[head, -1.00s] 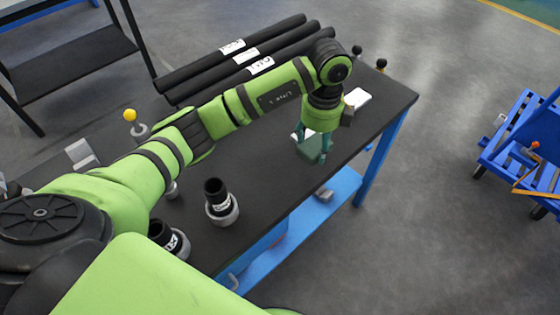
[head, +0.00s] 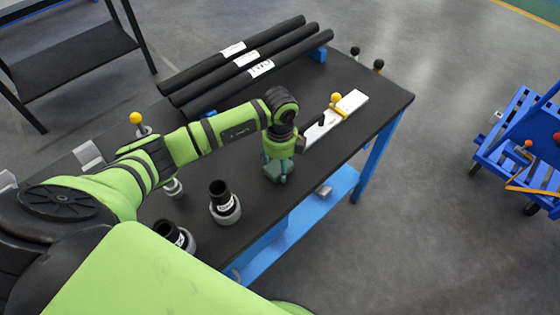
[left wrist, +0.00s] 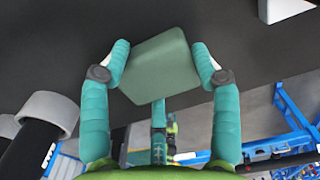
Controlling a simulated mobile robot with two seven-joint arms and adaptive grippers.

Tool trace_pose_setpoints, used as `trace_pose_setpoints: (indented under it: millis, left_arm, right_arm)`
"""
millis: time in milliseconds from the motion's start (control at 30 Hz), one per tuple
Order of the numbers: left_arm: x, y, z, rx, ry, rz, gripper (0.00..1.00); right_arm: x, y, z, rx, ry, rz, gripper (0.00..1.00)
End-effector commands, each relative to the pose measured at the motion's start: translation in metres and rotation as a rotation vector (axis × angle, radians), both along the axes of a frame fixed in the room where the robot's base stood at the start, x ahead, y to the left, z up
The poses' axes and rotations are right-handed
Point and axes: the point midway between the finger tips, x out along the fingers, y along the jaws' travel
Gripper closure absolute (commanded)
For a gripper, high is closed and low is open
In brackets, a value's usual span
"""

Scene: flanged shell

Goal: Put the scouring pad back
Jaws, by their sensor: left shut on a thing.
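The scouring pad is a dull green block (left wrist: 157,66) between the two teal fingers in the left wrist view. My left gripper (left wrist: 162,58) is shut on it, with one fingertip at each side. In the head view the left gripper (head: 278,168) points down over the front part of the black table, with the pad (head: 272,172) at its fingertips. I cannot tell how far the pad is above the table top. My right gripper is in neither view.
A white plate with a yellow knob (head: 345,112) lies right of the gripper on the table (head: 370,130). Black tubes (head: 240,62) lie along the back. Black-and-grey flanged parts (head: 224,205) stand to the left. A blue cart (head: 510,140) stands at the far right.

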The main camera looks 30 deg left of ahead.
Motion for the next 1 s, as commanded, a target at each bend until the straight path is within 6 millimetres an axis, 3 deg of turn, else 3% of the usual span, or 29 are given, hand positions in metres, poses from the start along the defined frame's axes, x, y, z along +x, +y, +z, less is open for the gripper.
trace_pose_setpoints:
  millis: [200,233,267,300,733,1000]
  left_arm:
    - [0.000,0.000,-0.004,0.000,0.000,0.000,0.68]
    - [0.000,0.000,-0.003,0.000,0.000,0.000,0.29]
    - [0.000,0.000,-0.003,0.000,0.000,0.000,0.17]
    - [0.000,0.000,-0.003,-0.001,0.000,0.000,0.14]
    - [0.001,0.000,0.004,0.000,-0.001,-0.001,0.14]
    - [0.002,0.000,0.053,-0.001,-0.007,-0.002,0.14]
  right_arm:
    - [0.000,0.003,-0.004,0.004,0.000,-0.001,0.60]
    - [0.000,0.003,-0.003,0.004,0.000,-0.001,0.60]
    - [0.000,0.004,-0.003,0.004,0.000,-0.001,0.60]
    - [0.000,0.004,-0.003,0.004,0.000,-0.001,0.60]
    - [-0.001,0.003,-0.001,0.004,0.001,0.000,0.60]
    - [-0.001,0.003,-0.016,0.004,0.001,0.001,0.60]
